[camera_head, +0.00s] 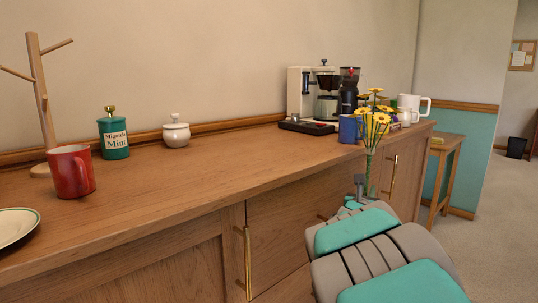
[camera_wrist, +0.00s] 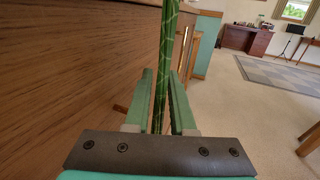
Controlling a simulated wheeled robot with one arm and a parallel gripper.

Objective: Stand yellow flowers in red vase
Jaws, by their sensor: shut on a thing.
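The yellow flowers (camera_head: 374,121) stand upright on green stems in front of the sideboard's front edge. My gripper (camera_head: 362,187) is shut on the stems below the blooms. In the wrist view, the green stems (camera_wrist: 168,40) rise between the two fingers of my gripper (camera_wrist: 161,85); the blooms are out of that view.
The wooden sideboard (camera_head: 200,180) holds a teal tin (camera_head: 114,138), a white lidded pot (camera_head: 176,132), a wooden mug tree (camera_head: 39,90), a plate (camera_head: 14,226), a coffee maker (camera_head: 301,93) and a blue mug (camera_head: 349,129). Its front middle top is clear.

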